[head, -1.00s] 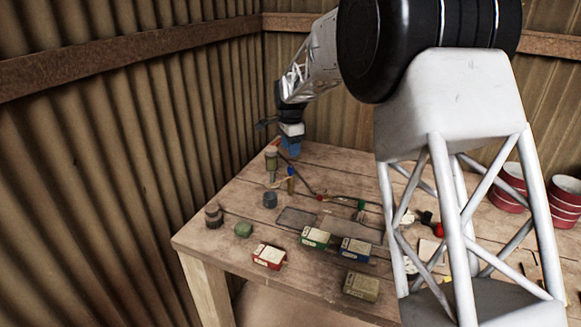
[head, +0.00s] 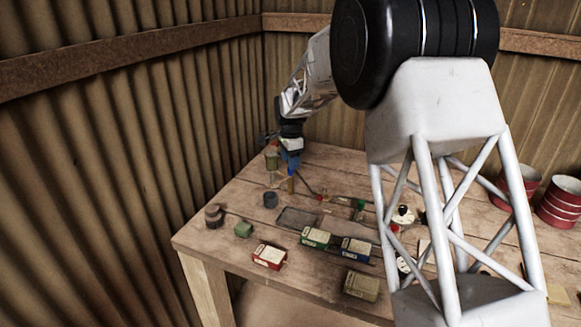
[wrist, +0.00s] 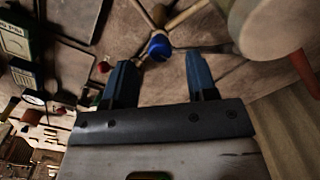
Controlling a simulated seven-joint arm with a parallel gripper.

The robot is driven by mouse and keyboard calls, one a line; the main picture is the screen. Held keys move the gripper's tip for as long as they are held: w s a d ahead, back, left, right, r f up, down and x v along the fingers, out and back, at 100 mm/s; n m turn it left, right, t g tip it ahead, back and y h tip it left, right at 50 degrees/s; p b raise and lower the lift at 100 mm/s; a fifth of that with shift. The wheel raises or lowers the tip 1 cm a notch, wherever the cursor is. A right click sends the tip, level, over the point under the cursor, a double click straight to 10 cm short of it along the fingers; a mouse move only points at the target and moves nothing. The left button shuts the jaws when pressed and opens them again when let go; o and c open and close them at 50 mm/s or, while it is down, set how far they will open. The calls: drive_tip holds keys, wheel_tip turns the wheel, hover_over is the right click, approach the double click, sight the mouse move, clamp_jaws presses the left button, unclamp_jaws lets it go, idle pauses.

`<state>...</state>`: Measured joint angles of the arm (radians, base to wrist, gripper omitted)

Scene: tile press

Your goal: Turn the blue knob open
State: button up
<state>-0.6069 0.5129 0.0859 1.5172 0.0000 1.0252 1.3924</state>
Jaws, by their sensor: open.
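The blue knob (wrist: 159,47) shows in the wrist view just beyond and between my fingertips, where thin pipes meet. My gripper (wrist: 160,68) is open, with one blue finger on each side of the knob's line and nothing between them. In the head view my gripper (head: 292,166) points down at the back left of the table, directly above the tan post that carries the knob. There the fingers largely hide the knob. Whether the fingers touch it cannot be told.
A greenish can (head: 271,160) stands close left of my gripper. A green knob (head: 359,205) lies along the pipes to the right. Red tins (head: 563,197) stand at right.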

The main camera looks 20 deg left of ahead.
drive_tip(key=shift+f, duration=1.45)
drive_tip(key=c, duration=0.9)
